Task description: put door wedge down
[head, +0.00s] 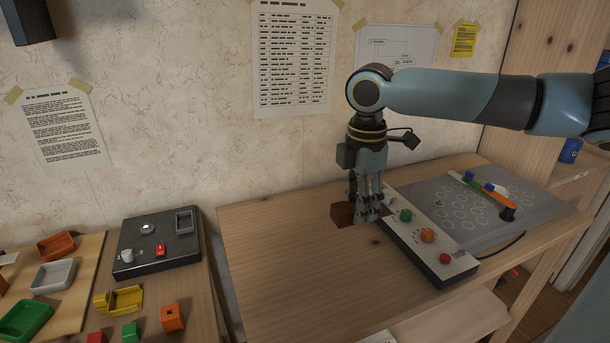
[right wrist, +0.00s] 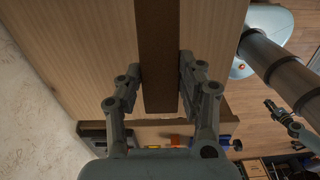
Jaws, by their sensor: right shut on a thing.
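The door wedge (head: 343,214) is a brown block in the head view, low over the wooden tabletop beside the control panel's left end. In the right wrist view the wedge (right wrist: 158,60) is a long brown strip between my fingers. My right gripper (head: 366,208) points down and is shut on it; its fingers also show in the right wrist view (right wrist: 160,90). The fingers hide part of the wedge. I cannot tell whether its underside touches the tabletop. My left gripper is not in view.
The wooden tabletop (head: 290,260) is clear left of and in front of the wedge. A white-topped control panel (head: 430,240) with coloured knobs stands close to its right. A grey board (head: 480,205) lies beyond. A lower bench at left holds a black box (head: 158,245) and coloured parts.

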